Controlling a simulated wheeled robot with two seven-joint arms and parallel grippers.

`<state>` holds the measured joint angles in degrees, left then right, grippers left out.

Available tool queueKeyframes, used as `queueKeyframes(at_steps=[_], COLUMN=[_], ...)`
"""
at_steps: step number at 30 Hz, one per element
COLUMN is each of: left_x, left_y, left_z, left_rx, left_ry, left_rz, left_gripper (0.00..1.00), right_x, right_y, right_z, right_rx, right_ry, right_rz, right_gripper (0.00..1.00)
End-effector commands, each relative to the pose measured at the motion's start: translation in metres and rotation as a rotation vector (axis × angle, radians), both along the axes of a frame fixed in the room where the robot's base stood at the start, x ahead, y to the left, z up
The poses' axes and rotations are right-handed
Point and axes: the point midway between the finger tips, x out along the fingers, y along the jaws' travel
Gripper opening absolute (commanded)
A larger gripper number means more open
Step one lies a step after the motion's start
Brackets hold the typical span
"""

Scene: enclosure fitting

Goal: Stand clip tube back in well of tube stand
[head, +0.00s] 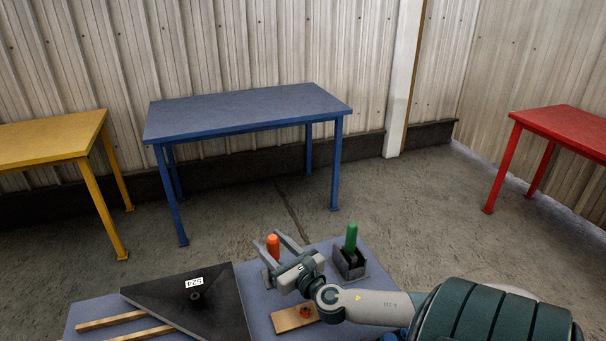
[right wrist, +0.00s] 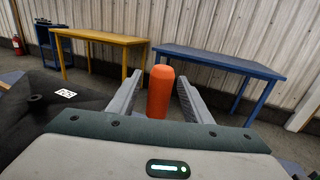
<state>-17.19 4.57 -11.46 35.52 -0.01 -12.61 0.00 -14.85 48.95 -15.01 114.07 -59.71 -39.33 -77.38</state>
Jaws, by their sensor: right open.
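An orange tube (head: 273,246) stands upright near the far edge of the near table. It also shows in the right wrist view (right wrist: 160,92), between the two fingers. My right gripper (head: 279,249) is open around it, with a gap on each side. The tube's lower end is hidden by the gripper, so I cannot tell what it rests in. A green tube (head: 351,237) stands upright in a dark grey stand (head: 350,267) to the right of the gripper. Which tube is the clip tube is not marked. My left gripper is not in view.
On the near table (head: 256,314), a black panel (head: 215,313) with a white label lies at left beside wooden strips (head: 110,320). Blue (head: 240,108), yellow (head: 50,138) and red (head: 570,130) tables stand farther off.

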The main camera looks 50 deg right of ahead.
Motion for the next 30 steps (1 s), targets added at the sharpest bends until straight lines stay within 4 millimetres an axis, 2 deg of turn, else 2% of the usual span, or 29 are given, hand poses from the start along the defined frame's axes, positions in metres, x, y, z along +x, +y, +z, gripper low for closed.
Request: queueKeyframes(at_steps=[15,30], left_x=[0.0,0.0], left_y=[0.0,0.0], left_z=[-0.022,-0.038], left_rx=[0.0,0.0], left_ry=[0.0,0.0], left_rz=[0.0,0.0], left_gripper=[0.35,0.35], right_x=[-0.073,-0.132], right_y=[0.014,0.025], right_z=[-0.003,-0.002], right_rx=[0.001,0.0], right_ry=[0.003,0.001], right_rz=[0.0,0.0], right_gripper=[0.45,0.45])
